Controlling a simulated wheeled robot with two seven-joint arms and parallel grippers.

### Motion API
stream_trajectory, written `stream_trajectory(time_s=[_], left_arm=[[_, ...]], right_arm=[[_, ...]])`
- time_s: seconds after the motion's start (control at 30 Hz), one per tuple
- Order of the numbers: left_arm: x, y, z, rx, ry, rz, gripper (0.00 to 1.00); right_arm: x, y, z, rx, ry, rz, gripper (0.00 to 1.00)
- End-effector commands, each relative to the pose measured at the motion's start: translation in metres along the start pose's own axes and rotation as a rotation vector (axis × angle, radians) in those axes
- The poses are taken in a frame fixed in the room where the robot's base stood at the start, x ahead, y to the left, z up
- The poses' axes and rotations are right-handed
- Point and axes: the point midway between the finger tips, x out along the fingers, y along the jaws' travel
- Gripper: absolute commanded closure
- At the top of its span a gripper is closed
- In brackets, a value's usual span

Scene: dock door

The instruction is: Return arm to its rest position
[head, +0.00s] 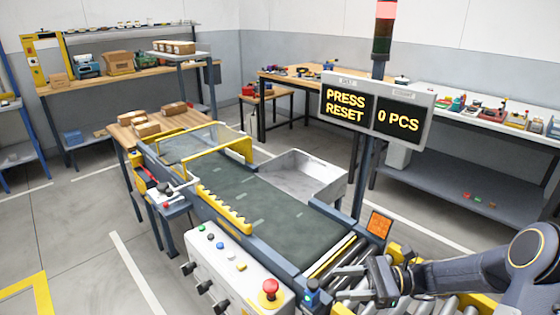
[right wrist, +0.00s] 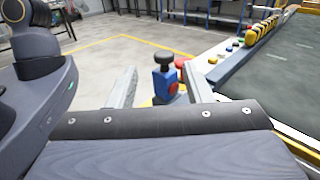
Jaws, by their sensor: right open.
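My right arm (head: 460,275) reaches in from the right in the head view. My right gripper (head: 338,283) is open and empty over the rollers by the conveyor's near end. Its two fingers also show apart in the right wrist view (right wrist: 158,90). A blue device with a dark knob (head: 312,292) stands just left of the fingertips. In the right wrist view the blue device (right wrist: 165,84) appears between the fingers, beyond them; I cannot tell if anything touches. My left arm and gripper are not in view.
A control panel (head: 222,268) with a red mushroom button (head: 269,288) stands left of the device. The conveyor belt (head: 270,212) runs behind. A sign (head: 376,108) reads "PRESS RESET" and "0 PCS" under a red lamp (head: 386,10). An orange-lit screen (head: 379,224) stands near my forearm.

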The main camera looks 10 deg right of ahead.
Motion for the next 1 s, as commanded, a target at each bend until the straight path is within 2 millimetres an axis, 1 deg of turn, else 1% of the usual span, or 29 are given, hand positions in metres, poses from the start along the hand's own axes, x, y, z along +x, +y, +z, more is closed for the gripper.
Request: stream_trajectory(time_s=[0.03,0.07,0.17,0.2,0.3,0.37,0.4,0.5,0.6,0.7,0.8,0.9,1.0], left_arm=[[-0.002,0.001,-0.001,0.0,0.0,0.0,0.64],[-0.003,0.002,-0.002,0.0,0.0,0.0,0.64],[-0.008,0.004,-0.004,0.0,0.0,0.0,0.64],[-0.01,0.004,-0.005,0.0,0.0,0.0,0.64],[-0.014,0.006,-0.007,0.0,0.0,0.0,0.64],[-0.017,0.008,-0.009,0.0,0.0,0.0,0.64],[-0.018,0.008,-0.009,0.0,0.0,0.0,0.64],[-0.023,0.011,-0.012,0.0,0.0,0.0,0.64],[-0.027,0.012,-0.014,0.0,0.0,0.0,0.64],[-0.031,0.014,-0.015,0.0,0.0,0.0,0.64],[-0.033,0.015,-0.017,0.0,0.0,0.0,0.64],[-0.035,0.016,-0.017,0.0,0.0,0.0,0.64],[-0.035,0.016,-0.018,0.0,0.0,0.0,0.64]], right_arm=[[0.003,0.006,0.011,-0.04,0.036,0.018,0.54],[0.005,0.011,0.018,-0.07,0.065,0.034,0.54],[0.013,0.037,0.043,-0.217,0.201,0.107,0.54],[0.015,0.05,0.052,-0.291,0.266,0.141,0.54],[0.018,0.084,0.072,-0.493,0.43,0.232,0.54],[0.017,0.104,0.081,-0.618,0.526,0.284,0.54],[0.015,0.116,0.085,-0.703,0.587,0.317,0.54],[0.009,0.144,0.095,-0.921,0.736,0.398,0.54],[-0.001,0.168,0.101,-1.139,0.879,0.471,0.54],[-0.01,0.185,0.103,-1.334,1.002,0.534,0.54],[-0.018,0.194,0.104,-1.487,1.098,0.579,0.54],[-0.023,0.199,0.104,-1.584,1.16,0.609,0.54],[-0.025,0.201,0.104,-1.631,1.191,0.623,0.54]])
